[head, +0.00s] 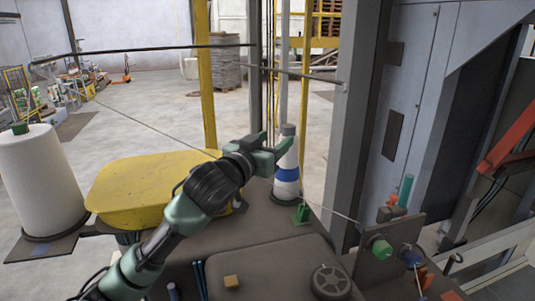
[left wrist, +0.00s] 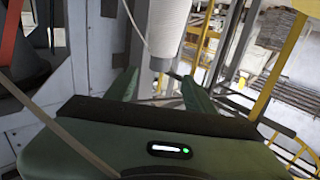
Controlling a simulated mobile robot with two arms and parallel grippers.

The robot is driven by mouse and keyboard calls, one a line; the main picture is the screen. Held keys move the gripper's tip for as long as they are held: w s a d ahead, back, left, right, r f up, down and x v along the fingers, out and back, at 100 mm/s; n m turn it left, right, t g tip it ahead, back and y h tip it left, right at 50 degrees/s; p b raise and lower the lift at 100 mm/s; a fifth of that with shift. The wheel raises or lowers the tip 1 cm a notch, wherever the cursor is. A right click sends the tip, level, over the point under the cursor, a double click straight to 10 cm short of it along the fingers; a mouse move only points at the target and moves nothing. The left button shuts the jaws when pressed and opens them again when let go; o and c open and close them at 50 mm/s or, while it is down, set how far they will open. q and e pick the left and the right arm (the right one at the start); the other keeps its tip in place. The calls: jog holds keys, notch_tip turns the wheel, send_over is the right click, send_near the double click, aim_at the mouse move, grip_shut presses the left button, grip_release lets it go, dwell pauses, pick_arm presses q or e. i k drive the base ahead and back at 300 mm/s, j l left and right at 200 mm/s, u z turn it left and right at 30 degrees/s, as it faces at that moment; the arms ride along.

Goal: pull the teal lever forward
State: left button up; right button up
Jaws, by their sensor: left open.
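The teal lever (head: 405,189) stands upright at the right of the head view, above a brown bracket plate (head: 388,262) with knobs on it. My left gripper (head: 284,149) is open, well to the left of the lever, in front of the upper part of a white cone with a blue band (head: 287,174). In the left wrist view my open fingers (left wrist: 158,80) have a white thread cone (left wrist: 168,28) beyond them, seen upside down. Nothing is clearly held. The lever cannot be made out in the left wrist view. My right gripper is not in view.
A green knob (head: 380,248) and a blue knob (head: 411,258) sit below the lever. A grey post (head: 349,130) stands behind, between gripper and lever. A thread runs across toward the bracket. A yellow lid (head: 140,186) and a large white cone (head: 40,180) are at left.

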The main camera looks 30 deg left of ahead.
aim_at(399, 210)
jog(key=k+l, duration=0.1)
jog(key=k, duration=1.4)
